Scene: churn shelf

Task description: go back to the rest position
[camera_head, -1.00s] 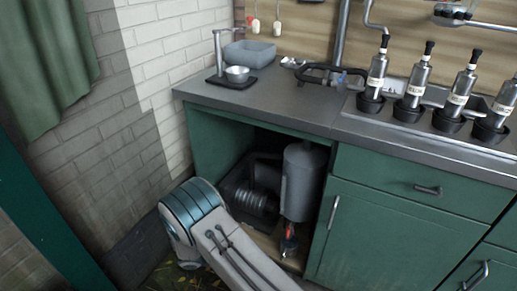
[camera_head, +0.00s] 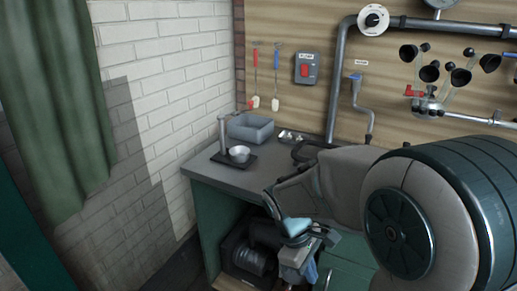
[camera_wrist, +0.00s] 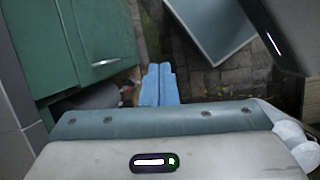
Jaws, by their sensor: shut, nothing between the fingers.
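My gripper (camera_wrist: 159,72) shows in the wrist view as two blue fingers pressed together with nothing between them. They point down past the green cabinet (camera_wrist: 95,40) toward the dark paved floor. In the head view my gripper (camera_head: 308,273) hangs low in front of the counter, beside the cabinet's open compartment. My bent arm fills the right of that view and hides much of the counter and the cabinet front.
The open compartment holds dark machinery (camera_head: 247,260). A pipe with a white dial (camera_head: 373,18) and cup clusters (camera_head: 430,73) are on the wall.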

